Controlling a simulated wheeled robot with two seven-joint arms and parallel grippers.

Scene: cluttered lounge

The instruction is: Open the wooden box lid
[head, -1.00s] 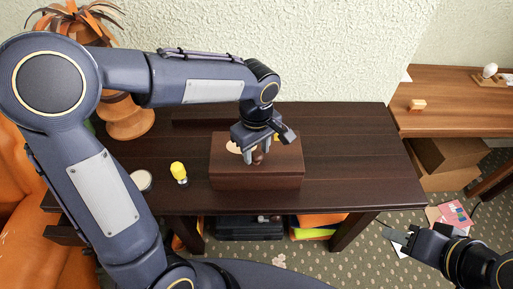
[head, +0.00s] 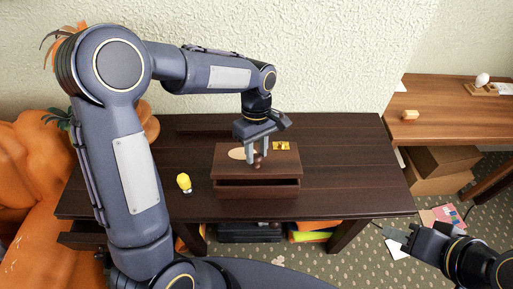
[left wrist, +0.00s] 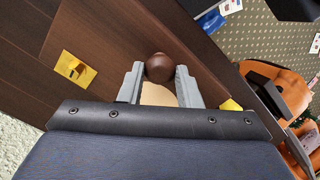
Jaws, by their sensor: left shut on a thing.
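The dark wooden box (head: 258,191) stands on the brown table. Its lid (head: 285,168) is raised at the front, with a dark gap between lid and box. The lid carries a pale oval patch and a yellow piece (head: 282,146), which also shows in the left wrist view (left wrist: 76,69). My left gripper (head: 257,154) comes down from above, shut on the lid's round brown knob (head: 258,161). In the left wrist view the knob (left wrist: 159,67) sits between the two grey fingers. My right gripper (head: 396,235) is at the lower right, away from the box; its jaw opening is unclear.
A small yellow bulb-like object (head: 184,183) stands left of the box on the table (head: 345,160). The tabletop right of the box is clear. Another table (head: 450,120) at the right holds a small block and an egg-shaped object. An orange armchair (head: 40,200) is at the left.

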